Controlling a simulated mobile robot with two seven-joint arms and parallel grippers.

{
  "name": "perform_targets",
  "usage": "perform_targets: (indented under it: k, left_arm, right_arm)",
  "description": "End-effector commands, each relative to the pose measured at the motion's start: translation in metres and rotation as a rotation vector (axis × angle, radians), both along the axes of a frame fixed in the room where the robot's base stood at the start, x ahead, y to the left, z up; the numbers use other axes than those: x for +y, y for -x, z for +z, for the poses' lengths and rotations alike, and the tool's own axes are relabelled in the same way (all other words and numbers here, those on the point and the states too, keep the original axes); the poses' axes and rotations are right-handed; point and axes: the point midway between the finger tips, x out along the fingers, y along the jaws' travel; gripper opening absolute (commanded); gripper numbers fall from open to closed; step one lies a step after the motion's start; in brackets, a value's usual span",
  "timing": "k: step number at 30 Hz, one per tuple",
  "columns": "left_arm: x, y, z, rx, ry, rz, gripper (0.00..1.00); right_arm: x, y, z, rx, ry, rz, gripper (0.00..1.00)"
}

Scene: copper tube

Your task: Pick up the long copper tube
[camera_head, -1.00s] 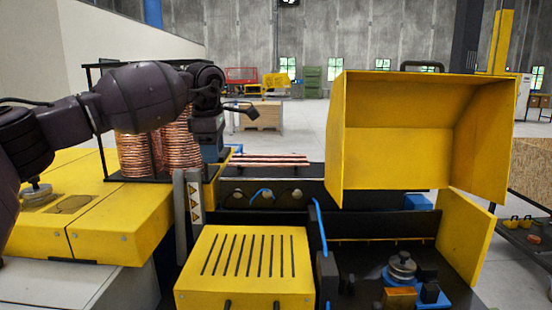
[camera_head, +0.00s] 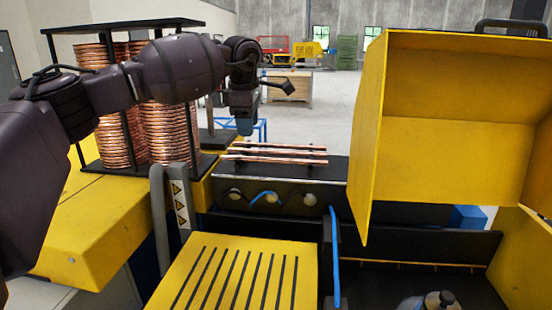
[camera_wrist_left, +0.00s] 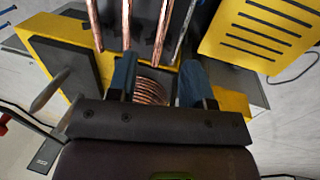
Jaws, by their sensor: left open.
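Several thin copper tubes (camera_head: 275,160) lie side by side on a dark rack in the middle of the head view. I cannot tell for sure which is longest. In the left wrist view, copper tubes (camera_wrist_left: 126,22) run up from near the fingers to the top edge. My left gripper (camera_head: 245,122) points down just left of the tubes' left ends in the head view. In the left wrist view its blue fingers (camera_wrist_left: 157,75) are apart, with ribbed copper coil visible between them. No tube is clearly gripped. My right gripper is not in view.
Copper coils (camera_head: 165,132) stand in a black frame at the left, behind my left arm. A large yellow hood (camera_head: 450,150) stands open at the right. A slotted yellow cover (camera_head: 240,275) and a post with warning signs (camera_head: 180,205) are in front.

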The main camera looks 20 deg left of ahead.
Motion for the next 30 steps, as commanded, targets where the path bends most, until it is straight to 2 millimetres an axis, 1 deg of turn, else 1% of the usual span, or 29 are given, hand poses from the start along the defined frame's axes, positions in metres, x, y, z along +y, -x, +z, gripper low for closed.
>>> perform_targets:
  k: [1,3,6,13,21,25,30]
  left_arm:
    - [0.001,-0.001,-0.009,0.003,0.000,0.000,0.46]
    - [0.001,-0.003,-0.018,0.002,-0.001,0.000,0.46]
    - [0.002,-0.005,-0.028,0.001,-0.001,0.000,0.46]
    - [0.002,-0.006,-0.041,0.002,-0.002,-0.001,0.46]
    - [0.003,-0.009,-0.076,0.003,0.000,-0.001,0.46]
    - [0.004,-0.011,-0.084,0.000,-0.001,0.000,0.46]
    - [0.004,-0.011,-0.086,0.000,-0.001,0.000,0.46]
  right_arm:
    - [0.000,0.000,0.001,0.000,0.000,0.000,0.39]
    - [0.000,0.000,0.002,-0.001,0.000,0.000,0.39]
    - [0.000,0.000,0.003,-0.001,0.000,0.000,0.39]
    - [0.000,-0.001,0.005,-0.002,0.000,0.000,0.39]
    - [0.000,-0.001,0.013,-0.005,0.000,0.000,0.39]
    - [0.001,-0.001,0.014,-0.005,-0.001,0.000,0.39]
    - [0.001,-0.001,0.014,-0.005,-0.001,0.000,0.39]
